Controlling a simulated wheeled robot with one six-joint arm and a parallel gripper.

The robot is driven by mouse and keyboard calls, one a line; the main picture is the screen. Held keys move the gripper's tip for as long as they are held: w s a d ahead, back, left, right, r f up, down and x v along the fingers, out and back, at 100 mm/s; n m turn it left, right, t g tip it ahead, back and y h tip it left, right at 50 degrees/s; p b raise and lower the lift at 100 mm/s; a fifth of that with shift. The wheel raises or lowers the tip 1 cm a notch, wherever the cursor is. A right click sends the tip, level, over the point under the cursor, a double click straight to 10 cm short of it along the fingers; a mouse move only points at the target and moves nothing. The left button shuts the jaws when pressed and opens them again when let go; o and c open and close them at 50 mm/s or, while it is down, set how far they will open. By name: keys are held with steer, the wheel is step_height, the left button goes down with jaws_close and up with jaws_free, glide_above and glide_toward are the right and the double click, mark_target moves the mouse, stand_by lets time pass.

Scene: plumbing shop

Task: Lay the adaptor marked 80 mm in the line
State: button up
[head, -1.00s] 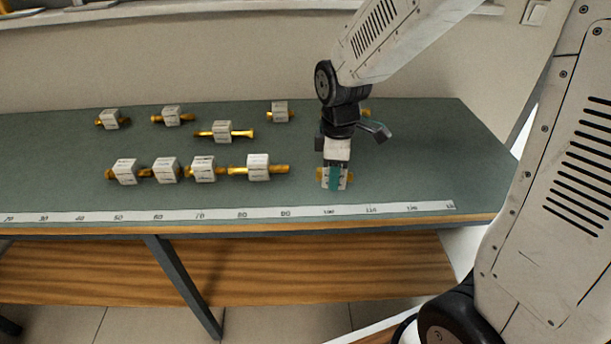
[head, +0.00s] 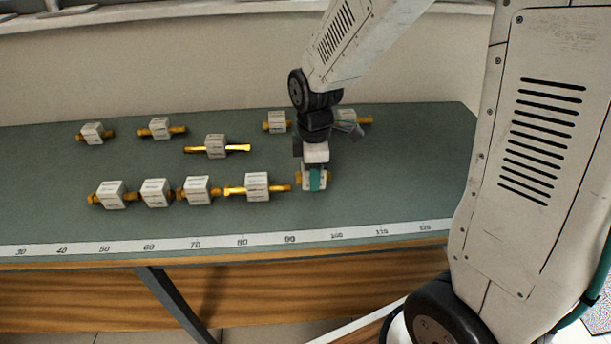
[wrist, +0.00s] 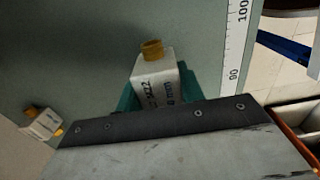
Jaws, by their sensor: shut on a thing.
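My gripper (head: 314,181) is shut on a white block adaptor with brass ends (wrist: 157,88), its teal pads on either side. The block's print is partly covered in the wrist view; "mm" shows, but the full size cannot be read. The held adaptor is at the right end of the front row, its left brass end close to the row's last brass end; whether they touch, I cannot tell. The row holds several adaptors: a left one (head: 112,195), two in the middle (head: 156,192) (head: 197,190), and a right one with a long brass stem (head: 257,187).
Behind stand loose adaptors: far left (head: 92,133), left (head: 161,129), centre (head: 215,146), and two near my arm (head: 277,122) (head: 350,116). A white scale strip (head: 240,242) runs along the bench's front edge. The green bench top (head: 410,170) is clear to the right.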

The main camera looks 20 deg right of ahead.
steer(key=shift+w+d, duration=0.1)
steer(key=shift+w, duration=0.3)
steer(key=f, duration=0.3)
steer(key=shift+w+f, duration=0.25)
steer(key=shift+f, duration=0.05)
steer(key=shift+f, duration=0.1)
steer(key=o, duration=1)
steer(key=shift+f, duration=0.1)
steer(key=shift+o, duration=0.2)
